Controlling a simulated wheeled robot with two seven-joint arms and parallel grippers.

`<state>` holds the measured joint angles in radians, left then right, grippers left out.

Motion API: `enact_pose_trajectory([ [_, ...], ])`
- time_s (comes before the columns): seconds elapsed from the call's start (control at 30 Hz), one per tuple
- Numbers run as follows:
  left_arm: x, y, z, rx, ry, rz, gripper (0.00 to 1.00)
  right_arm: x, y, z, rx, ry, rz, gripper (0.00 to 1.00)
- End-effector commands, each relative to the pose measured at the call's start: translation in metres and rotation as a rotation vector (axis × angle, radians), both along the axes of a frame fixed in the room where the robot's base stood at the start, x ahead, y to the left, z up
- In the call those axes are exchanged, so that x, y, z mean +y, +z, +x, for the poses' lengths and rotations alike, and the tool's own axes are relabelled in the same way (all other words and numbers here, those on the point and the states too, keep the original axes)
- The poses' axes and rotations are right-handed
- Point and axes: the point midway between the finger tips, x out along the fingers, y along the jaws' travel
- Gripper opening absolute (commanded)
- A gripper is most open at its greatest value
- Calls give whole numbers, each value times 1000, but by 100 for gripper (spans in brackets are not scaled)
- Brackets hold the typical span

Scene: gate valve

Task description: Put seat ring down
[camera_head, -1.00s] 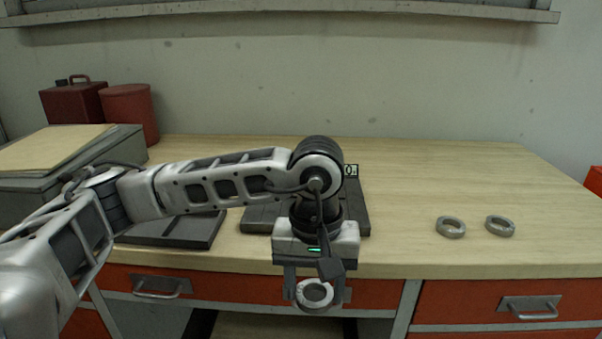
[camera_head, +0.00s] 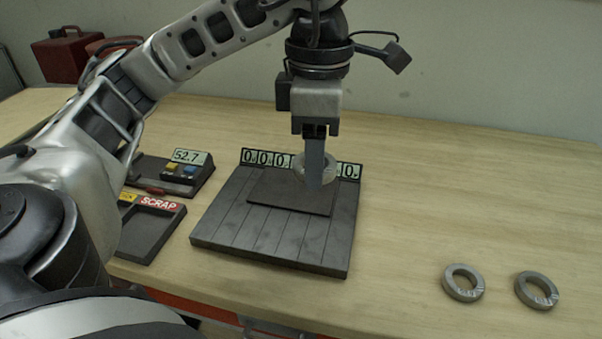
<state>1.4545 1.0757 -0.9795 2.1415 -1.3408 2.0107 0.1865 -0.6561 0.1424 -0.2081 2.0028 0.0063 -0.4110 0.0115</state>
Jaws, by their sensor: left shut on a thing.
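My left gripper (camera_head: 314,178) points down over a dark slotted board, shut on a grey metal seat ring (camera_head: 328,167). The ring stands on edge in the jaws, partly hidden by a finger. It is over the back part of the dark board (camera_head: 225,228), near the raised plate (camera_head: 272,194) on it. Whether the ring touches the board I cannot tell. Two more seat rings lie flat on the bench at the right, one nearer the middle (camera_head: 449,286) and one further right (camera_head: 549,290). My right gripper is not in view.
A row of number tags (camera_head: 262,158) stands along the board's back edge, partly hidden by the gripper. A tray marked SCRAP (camera_head: 150,232) and a device reading 52.7 (camera_head: 190,170) are left of the board.

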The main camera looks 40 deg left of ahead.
Motion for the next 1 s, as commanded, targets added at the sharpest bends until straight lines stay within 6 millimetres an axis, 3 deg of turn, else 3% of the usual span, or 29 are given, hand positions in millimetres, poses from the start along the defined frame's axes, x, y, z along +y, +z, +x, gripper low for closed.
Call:
enact_pose_trajectory([
  [0.23, 54, -32, 33, 4, 7, -2, 24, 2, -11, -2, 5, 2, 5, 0],
  [0.4, 76, -66, 47, 3, 1, -2, 24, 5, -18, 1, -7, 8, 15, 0],
  [0.77, 98, -92, 60, 3, -1, 2, 24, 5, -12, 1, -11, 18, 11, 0],
  [1.0, 97, -118, 59, 0, -2, 1, 24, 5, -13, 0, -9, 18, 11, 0],
])
